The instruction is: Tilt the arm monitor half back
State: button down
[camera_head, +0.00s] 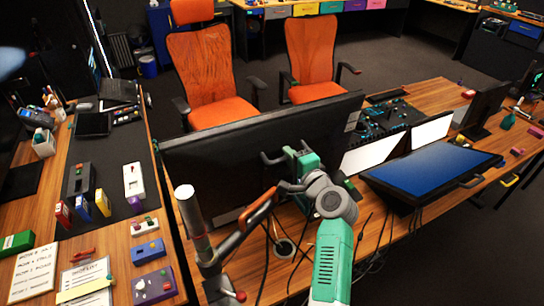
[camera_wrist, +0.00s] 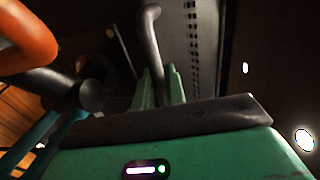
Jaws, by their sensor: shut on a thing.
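The arm monitor (camera_head: 215,165) is a wide black screen with its back toward me in the head view, held by a jointed arm (camera_head: 235,235) with an orange link (camera_head: 262,207). A grey bar handle (camera_wrist: 149,35) stands out from its back. My green gripper (camera_head: 303,160) is at the back of the monitor, right of its middle. In the wrist view my gripper's fingers (camera_wrist: 160,88) are closed around the lower part of the handle. The monitor's screen side is hidden, and my wrist covers part of its back.
A second monitor (camera_head: 425,175) with a blue screen lies tilted at the right, close to my arm. Two orange chairs (camera_head: 205,70) stand behind the desk. Cables (camera_head: 290,262) hang below the monitor. The left desk holds small boxes and panels (camera_head: 78,180).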

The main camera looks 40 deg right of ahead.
jog(key=shift+s, duration=0.15)
jog(key=c, duration=1.8)
grip_release()
jog(key=shift+c, duration=0.2)
jog(key=shift+o, duration=1.4)
jog(key=shift+s+a, duration=0.1)
jog(key=shift+s, duration=0.1)
jog(key=p+v, duration=0.1)
jog(key=v, duration=0.6)
jog(key=shift+s, duration=0.35)
